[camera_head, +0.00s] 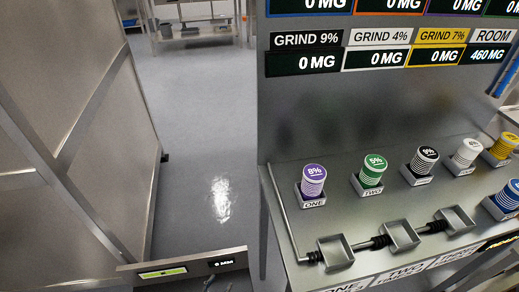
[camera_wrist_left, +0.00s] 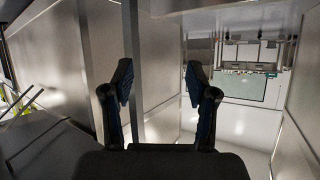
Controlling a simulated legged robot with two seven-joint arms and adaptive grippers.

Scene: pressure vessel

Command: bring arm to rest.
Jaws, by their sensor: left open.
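My left gripper (camera_wrist_left: 160,88) shows in the left wrist view. Its two dark fingers stand well apart, and nothing is between them. Past the fingers are a grey metal wall and a bright passage. In the head view I cannot clearly make out the left gripper's fingers. My right gripper is in neither view.
In the head view a metal bench (camera_head: 290,235) on the right carries a purple-topped canister (camera_head: 313,181), a green-topped canister (camera_head: 372,172), several others and small trays (camera_head: 335,252). Display panels hang above. A partition (camera_head: 110,150) stands left, with clear floor (camera_head: 205,110) between.

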